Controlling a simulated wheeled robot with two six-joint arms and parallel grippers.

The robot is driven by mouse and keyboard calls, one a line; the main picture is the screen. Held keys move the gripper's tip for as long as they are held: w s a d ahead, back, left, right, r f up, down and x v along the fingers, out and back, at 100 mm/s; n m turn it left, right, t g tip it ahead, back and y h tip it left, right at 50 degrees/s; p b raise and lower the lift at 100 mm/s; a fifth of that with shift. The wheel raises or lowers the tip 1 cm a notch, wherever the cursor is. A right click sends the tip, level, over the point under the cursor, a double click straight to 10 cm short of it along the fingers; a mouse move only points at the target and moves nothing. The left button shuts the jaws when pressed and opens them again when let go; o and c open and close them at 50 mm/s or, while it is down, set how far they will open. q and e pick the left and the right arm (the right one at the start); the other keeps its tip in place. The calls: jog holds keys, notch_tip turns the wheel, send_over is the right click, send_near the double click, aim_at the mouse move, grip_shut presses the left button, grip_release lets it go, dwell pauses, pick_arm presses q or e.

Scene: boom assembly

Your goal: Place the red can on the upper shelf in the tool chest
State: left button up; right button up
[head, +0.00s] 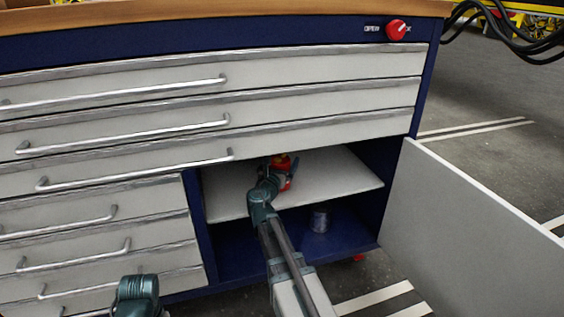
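The tool chest (395,170) has its lower right compartment open, with a light upper shelf (340,182) above a blue floor. My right arm reaches into this compartment. My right gripper (276,178) is at the upper shelf, right at the red can (284,169). The can is partly hidden by the gripper, and its top looks orange. The fingers are too small and covered to show whether they grip it, and I cannot tell whether the can touches the shelf. Of my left arm only a dark teal part shows at the bottom edge; its gripper is not visible.
A grey metal can (320,219) stands on the compartment floor, below the shelf. The open door (465,235) swings out to the right. Closed drawers with handles (120,140) lie above and left of the compartment. A red knob (397,30) is at the top right.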

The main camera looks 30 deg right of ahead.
jog(key=shift+r, duration=0.25)
jog(key=v, duration=1.2)
jog(key=shift+f, duration=0.1)
jog(key=x, duration=1.1)
jog(key=shift+w+d, duration=0.25)
jog(key=shift+w, duration=0.05)
jog(key=shift+w+d+f, duration=0.15)
